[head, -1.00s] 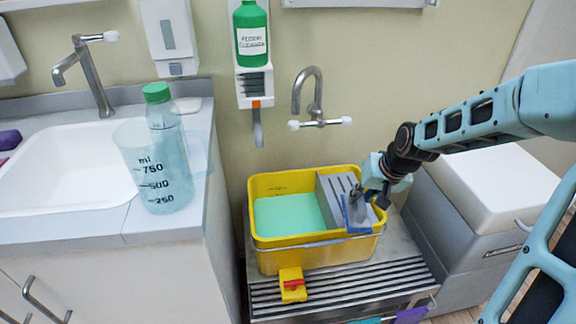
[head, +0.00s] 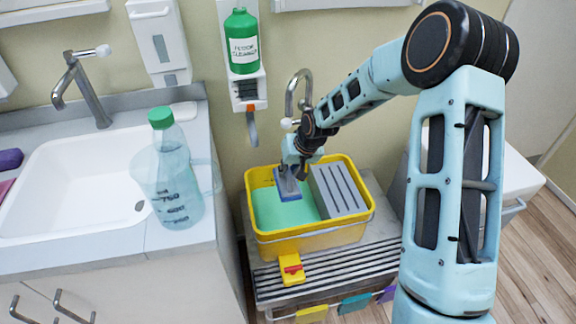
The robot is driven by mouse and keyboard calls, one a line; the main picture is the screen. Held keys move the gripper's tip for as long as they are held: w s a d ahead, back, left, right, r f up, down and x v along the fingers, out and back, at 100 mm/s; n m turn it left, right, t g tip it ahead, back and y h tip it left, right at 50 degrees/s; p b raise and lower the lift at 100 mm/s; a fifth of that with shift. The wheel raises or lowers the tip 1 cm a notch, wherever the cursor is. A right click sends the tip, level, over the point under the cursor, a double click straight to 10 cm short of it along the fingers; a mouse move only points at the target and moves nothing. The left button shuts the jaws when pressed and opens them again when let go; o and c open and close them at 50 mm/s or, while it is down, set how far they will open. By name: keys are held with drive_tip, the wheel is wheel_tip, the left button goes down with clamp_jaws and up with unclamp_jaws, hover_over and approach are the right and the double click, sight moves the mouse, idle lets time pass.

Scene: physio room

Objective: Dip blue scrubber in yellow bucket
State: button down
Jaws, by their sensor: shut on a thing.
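The yellow bucket (head: 302,241) stands on a slatted metal bench. Green liquid (head: 267,210) fills its left part, and a grey slotted insert (head: 338,190) takes up its right part. My gripper (head: 292,168) points down over the liquid side, near the back. It is shut on the blue scrubber (head: 288,185), a flat blue block with a greyish top. The scrubber is tilted and appears just above or at the liquid surface; I cannot tell whether it touches. The gripper's fingertips are small and partly hidden.
A yellow clip with a red part (head: 291,268) sits at the bucket's front. A wall tap (head: 299,95) is behind the bucket. The counter at left holds a sink (head: 85,180), a clear jug (head: 150,175) and a green-capped bottle (head: 176,170).

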wheel_tip(320, 180, down, 20)
drive_tip(key=b, duration=1.4)
drive_tip(key=shift+r, duration=0.15)
idle(0.8)
wheel_tip(320, 180, up, 17)
drive_tip(key=p, duration=1.1)
drive_tip(key=shift+f, duration=0.2)
drive_tip(key=shift+w+d, duration=0.1)
drive_tip(key=shift+d, duration=0.05)
idle(0.6)
